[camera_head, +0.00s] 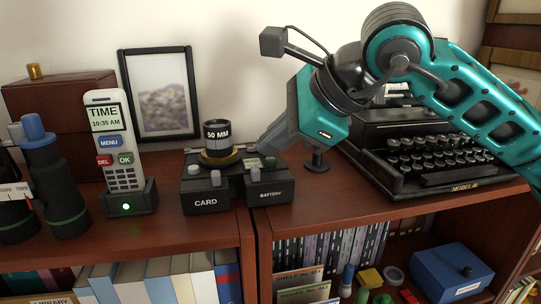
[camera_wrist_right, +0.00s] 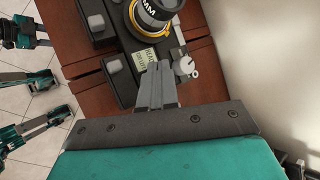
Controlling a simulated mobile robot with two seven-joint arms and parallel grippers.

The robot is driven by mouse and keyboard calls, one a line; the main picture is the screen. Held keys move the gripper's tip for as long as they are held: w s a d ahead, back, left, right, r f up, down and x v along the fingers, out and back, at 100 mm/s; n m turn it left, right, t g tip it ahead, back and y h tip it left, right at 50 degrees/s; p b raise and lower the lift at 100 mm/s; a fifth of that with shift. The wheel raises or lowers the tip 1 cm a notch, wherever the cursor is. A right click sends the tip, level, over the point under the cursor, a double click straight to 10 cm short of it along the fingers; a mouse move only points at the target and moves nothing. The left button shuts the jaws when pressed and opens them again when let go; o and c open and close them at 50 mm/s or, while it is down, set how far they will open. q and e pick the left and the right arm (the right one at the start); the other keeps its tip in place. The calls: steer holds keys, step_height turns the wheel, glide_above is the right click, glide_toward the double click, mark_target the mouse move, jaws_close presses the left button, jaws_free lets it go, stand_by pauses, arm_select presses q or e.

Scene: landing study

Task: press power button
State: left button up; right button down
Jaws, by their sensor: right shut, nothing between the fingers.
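A black camera-like device (camera_head: 233,176) stands on the wooden top, with a 50 MM lens (camera_head: 217,136) pointing up and front parts marked CARD and BATTERY. In the right wrist view its lens (camera_wrist_right: 155,13), a pale label (camera_wrist_right: 146,57) and a silver knob (camera_wrist_right: 185,67) show. Which part is the power button I cannot tell. My right gripper (camera_head: 264,146) is shut and empty, its tips at the device's back right side. In the wrist view the fingertips (camera_wrist_right: 156,68) are beside the label, left of the knob; contact is unclear. My left gripper is not in view.
A handset (camera_head: 123,176) in a dock with a green light stands left of the device, beside dark cylinders (camera_head: 52,182). A picture frame (camera_head: 158,95) leans behind. A typewriter (camera_head: 440,160) stands right. Shelves of books are below.

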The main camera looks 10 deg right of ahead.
mark_target(276, 166)
steer(key=shift+r, duration=0.3)
step_height(276, 166, up, 6)
steer(key=p, duration=0.3)
stand_by(0.4)
steer(key=shift+s, duration=0.1)
